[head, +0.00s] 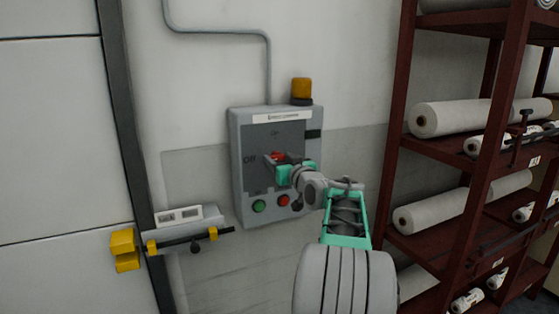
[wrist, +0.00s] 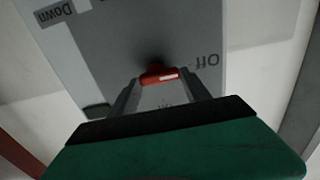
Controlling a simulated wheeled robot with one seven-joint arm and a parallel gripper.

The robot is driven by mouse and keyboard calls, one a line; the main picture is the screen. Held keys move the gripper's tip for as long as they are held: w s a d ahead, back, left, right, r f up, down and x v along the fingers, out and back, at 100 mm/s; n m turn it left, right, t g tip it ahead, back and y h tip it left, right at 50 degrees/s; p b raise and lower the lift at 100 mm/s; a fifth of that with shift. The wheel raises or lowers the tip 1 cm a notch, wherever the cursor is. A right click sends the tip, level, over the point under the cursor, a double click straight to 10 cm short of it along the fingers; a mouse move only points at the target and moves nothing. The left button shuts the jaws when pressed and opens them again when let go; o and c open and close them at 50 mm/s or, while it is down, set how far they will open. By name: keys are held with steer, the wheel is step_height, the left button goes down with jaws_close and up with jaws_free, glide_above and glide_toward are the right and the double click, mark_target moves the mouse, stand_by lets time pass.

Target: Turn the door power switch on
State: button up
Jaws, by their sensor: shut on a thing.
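The door power switch is a red handle (head: 277,156) on the front of a grey control box (head: 240,176) fixed to the wall. In the wrist view the red switch (wrist: 159,75) sits between my fingertips, with a pale mark on it. The word "Off" shows beside it in both views. My gripper (head: 275,162) is at the box front, shut on the red switch. My gripper also shows in the wrist view (wrist: 160,88). The exact angle of the handle is partly hidden by my fingers.
A green button (head: 259,206) and a red button (head: 283,200) sit low on the box. An orange lamp (head: 302,89) tops it. A latch bar (head: 192,241) with yellow parts is at lower left, by the door (head: 55,150). A rack (head: 402,90) of white rolls stands right.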

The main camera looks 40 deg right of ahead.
steer(key=c, duration=0.5)
steer(key=shift+m, duration=0.4)
steer(key=m+b, duration=0.1)
steer(key=m, duration=0.1)
steer(key=shift+m, duration=0.4)
steer(key=m, duration=0.4)
steer(key=shift+d+r, duration=0.15)
steer(key=shift+d, duration=0.05)
steer(key=m, duration=0.3)
steer(key=m+p, duration=0.1)
steer(key=m, duration=0.1)
steer(key=shift+s+d+r+m+p, duration=0.1)
steer(key=shift+d+m+p, duration=0.05)
steer(key=shift+m+p, duration=0.2)
steer(key=shift+d+m+p, duration=0.1)
steer(key=shift+m+p, duration=0.8)
steer(key=shift+m, duration=1.45)
